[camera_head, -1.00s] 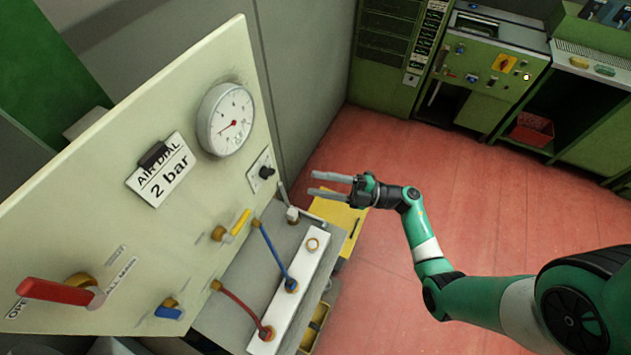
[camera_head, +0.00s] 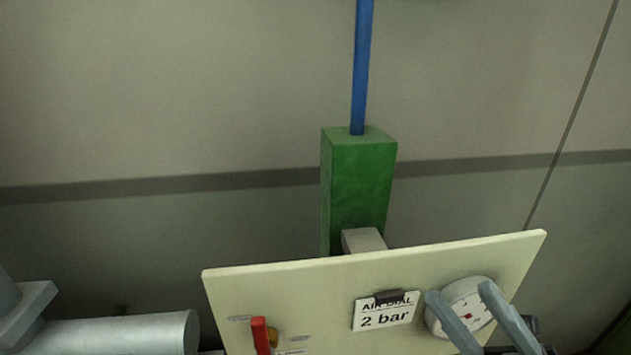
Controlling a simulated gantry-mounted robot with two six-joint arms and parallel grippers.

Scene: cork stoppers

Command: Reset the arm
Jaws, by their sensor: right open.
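My right gripper (camera_head: 460,292) shows at the bottom right in the head view, with its two grey fingers pointing up and apart. It is open, with nothing visible between the fingers. The fingers overlap the round white air dial (camera_head: 466,302) in the picture; I cannot tell whether they touch it. The rest of my right arm is almost wholly below the frame. My left gripper is not in view.
The cream panel (camera_head: 300,285) carries a "2 bar" sign (camera_head: 386,312) and a red lever (camera_head: 260,335). Behind it stand a green post (camera_head: 360,185) and a blue pipe (camera_head: 362,65) against a grey wall (camera_head: 180,90). A grey cylinder (camera_head: 120,334) is at the lower left.

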